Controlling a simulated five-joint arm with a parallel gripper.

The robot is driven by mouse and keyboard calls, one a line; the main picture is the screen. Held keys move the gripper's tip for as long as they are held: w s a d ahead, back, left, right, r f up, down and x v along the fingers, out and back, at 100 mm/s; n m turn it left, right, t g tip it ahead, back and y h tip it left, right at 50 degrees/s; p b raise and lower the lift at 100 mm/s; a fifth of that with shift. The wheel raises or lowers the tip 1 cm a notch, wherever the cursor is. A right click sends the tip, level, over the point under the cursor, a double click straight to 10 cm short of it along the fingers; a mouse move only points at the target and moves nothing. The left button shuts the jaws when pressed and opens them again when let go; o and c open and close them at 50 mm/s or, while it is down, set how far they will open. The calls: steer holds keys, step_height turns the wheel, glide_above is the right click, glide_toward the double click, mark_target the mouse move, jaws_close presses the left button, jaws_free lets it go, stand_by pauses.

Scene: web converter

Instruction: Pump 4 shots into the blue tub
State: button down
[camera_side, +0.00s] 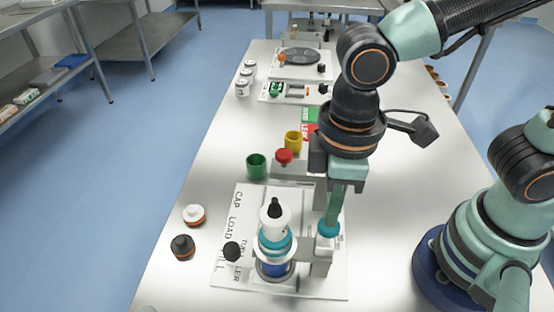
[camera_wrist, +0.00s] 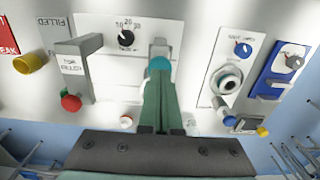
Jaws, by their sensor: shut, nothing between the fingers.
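A blue tub (camera_side: 274,268) stands on the white board in the side view, inside a clear or white ring. A white bottle-like part with a teal collar and black top (camera_side: 274,222) stands over it, hiding much of it. My gripper (camera_side: 331,220) points down to the right of them, its green fingers together and empty. A round teal piece (camera_side: 328,230) sits right at the fingertips; it also shows in the wrist view (camera_wrist: 160,64). I cannot tell whether the fingers press on it. The tub is not clearly visible in the wrist view.
A red knob (camera_side: 284,156), green cup (camera_side: 256,166) and yellow cup (camera_side: 293,141) stand behind the board. Two round caps (camera_side: 194,215) (camera_side: 182,247) lie left of it. A black dial (camera_wrist: 126,38) shows in the wrist view. Clear table lies left of the green cup.

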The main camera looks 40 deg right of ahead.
steer(key=shift+f, duration=1.5)
steer(key=shift+r, duration=1.9)
steer(key=shift+f, duration=0.1)
steer(key=shift+f, duration=0.3)
steer(key=shift+f, duration=0.35)
